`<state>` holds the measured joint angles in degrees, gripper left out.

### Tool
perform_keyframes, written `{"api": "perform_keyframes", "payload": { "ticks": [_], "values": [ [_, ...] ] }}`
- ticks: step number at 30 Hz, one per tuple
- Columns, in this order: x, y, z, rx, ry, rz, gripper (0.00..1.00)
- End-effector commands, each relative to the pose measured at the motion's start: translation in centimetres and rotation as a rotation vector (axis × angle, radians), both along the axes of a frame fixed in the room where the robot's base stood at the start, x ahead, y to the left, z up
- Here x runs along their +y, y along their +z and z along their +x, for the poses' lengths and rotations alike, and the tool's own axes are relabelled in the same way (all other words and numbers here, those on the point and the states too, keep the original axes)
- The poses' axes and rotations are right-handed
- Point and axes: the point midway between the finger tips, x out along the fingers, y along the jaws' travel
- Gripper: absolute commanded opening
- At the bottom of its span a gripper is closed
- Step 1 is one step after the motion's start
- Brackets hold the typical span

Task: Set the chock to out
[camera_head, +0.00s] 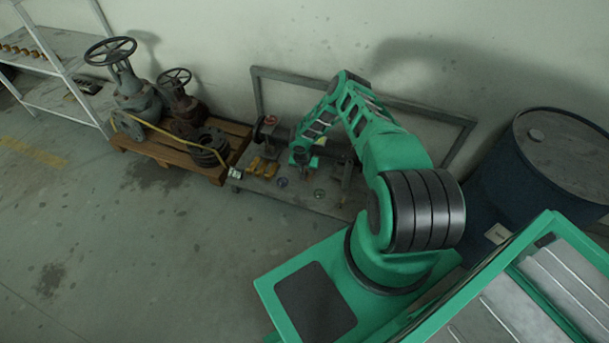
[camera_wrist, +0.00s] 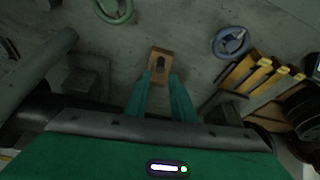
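A small tan block (camera_wrist: 154,53) with a dark slot, which looks like the chock, lies at the middle of the wrist view. My gripper (camera_wrist: 161,77) has its two green fingers apart, their tips at the block's near sides. I cannot tell whether they touch or press it. In the head view my gripper (camera_head: 301,158) is low over the grey bench (camera_head: 318,201) by the wall, and the block cannot be made out there.
Several yellow blocks (camera_wrist: 255,76) stand in a row at the right, near a blue ring (camera_wrist: 231,42). A green ring (camera_wrist: 115,11) lies at the top. A dark pipe (camera_wrist: 42,72) is at the left. A pallet with valves (camera_head: 213,171) and a blue drum (camera_head: 545,165) flank the bench.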

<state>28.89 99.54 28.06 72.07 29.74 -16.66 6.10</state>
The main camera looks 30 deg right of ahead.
Motion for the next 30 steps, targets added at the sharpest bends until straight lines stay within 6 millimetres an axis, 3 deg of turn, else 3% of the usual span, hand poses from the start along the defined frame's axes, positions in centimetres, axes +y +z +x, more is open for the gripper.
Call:
{"api": "perform_keyframes", "payload": {
  "ticks": [12,28,30],
  "values": [
    [-1.3,-4.8,1.4,0.000,-0.001,0.000,0.23],
    [-1.6,-5.7,1.8,-0.001,0.000,0.001,0.23],
    [-1.6,-5.7,1.8,0.000,0.001,0.000,0.07]
  ]
}}
